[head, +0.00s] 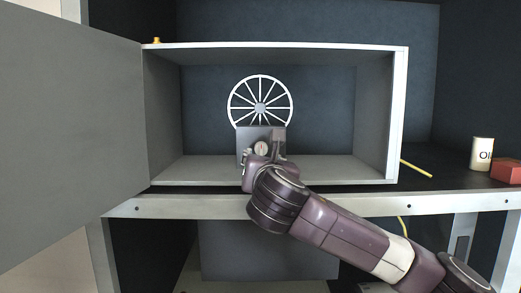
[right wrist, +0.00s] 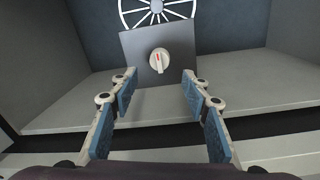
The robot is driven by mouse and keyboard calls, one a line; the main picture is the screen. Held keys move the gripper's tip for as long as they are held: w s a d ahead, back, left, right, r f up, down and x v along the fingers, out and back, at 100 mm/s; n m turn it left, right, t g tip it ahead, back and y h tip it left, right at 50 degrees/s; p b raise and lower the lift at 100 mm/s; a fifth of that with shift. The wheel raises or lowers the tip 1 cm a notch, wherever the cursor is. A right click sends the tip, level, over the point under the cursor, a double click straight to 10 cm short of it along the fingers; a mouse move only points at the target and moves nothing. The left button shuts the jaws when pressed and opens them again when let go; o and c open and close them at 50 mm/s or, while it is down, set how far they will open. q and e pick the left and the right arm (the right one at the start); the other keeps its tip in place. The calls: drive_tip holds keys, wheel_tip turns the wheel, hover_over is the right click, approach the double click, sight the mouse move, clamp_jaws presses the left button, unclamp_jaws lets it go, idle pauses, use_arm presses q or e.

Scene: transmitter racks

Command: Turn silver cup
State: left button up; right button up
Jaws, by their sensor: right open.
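A round silver-white knob (right wrist: 159,61) with a red mark sits on the front of a grey box (right wrist: 128,47); it is the only silver cup-like thing I can make out. In the head view the knob (head: 261,148) shows just above my right gripper (head: 264,158), and the box (head: 245,134) stands inside an open cabinet. In the right wrist view my right gripper (right wrist: 159,82) is open, its two blue-padded fingers apart on either side below the knob. Nothing is between the fingers, and they appear short of the knob. My left gripper is not in view.
A white spoked wheel (head: 260,80) is behind the box. The cabinet (head: 398,110) has a large grey door (head: 70,120) swung open left. A can (head: 482,153), a red box (head: 507,171) and a yellow stick (head: 417,168) lie right. The cabinet floor beside the box is clear.

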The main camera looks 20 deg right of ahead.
sight(262, 151)
drive_tip(key=p+x, duration=0.1)
drive_tip(key=x, duration=0.1)
drive_tip(key=p+x, duration=0.1)
drive_tip(key=r+p+x, duration=0.1)
drive_tip(key=x, duration=0.1)
drive_tip(key=shift+w+d+p, duration=0.15)
drive_tip(key=shift+w+p, duration=0.1)
drive_tip(key=shift+p, duration=0.15)
drive_tip(key=shift+w+d+f, duration=0.1)
drive_tip(key=shift+w+f, duration=0.1)
drive_tip(key=shift+w, duration=0.25)
drive_tip(key=shift+w+d+f, duration=0.1)
drive_tip(key=shift+w+f, duration=0.05)
drive_tip(key=shift+w, duration=0.4)
drive_tip(key=c, duration=0.4)
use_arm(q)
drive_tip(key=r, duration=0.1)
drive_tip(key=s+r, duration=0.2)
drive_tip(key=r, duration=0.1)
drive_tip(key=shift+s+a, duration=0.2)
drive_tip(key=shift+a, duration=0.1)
use_arm(e)
drive_tip(key=c, duration=0.8)
